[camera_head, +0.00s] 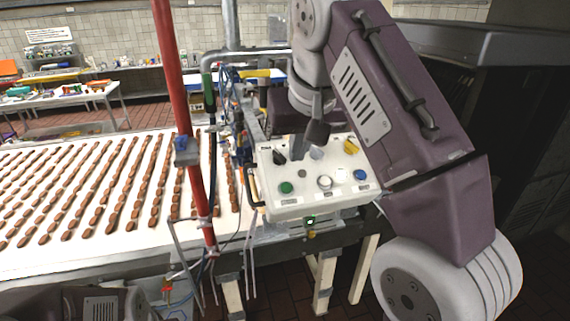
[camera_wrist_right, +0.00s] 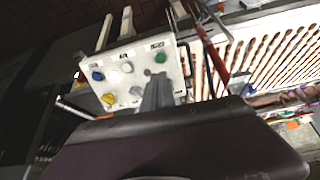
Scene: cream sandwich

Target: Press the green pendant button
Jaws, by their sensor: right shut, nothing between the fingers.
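The green button (camera_head: 286,188) is at the front left of a white control box (camera_head: 290,208). In the right wrist view the green button (camera_wrist_right: 160,57) shows near a corner of the box face (camera_wrist_right: 138,52). My right gripper (camera_head: 298,154) is shut and empty, over the rear left part of the box. In the wrist view its grey fingers (camera_wrist_right: 156,85) end a short way from the green button, which stays uncovered. I cannot tell whether the fingertips touch the box. My left gripper is out of view.
Blue (camera_head: 360,175), white (camera_head: 325,183), yellow (camera_head: 351,146) and black (camera_head: 279,157) controls share the box. A red pole (camera_head: 180,95) stands to its left. Behind that, a conveyor (camera_head: 60,258) carries rows of brown bars. A grey metal hood (camera_head: 480,42) is at upper right.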

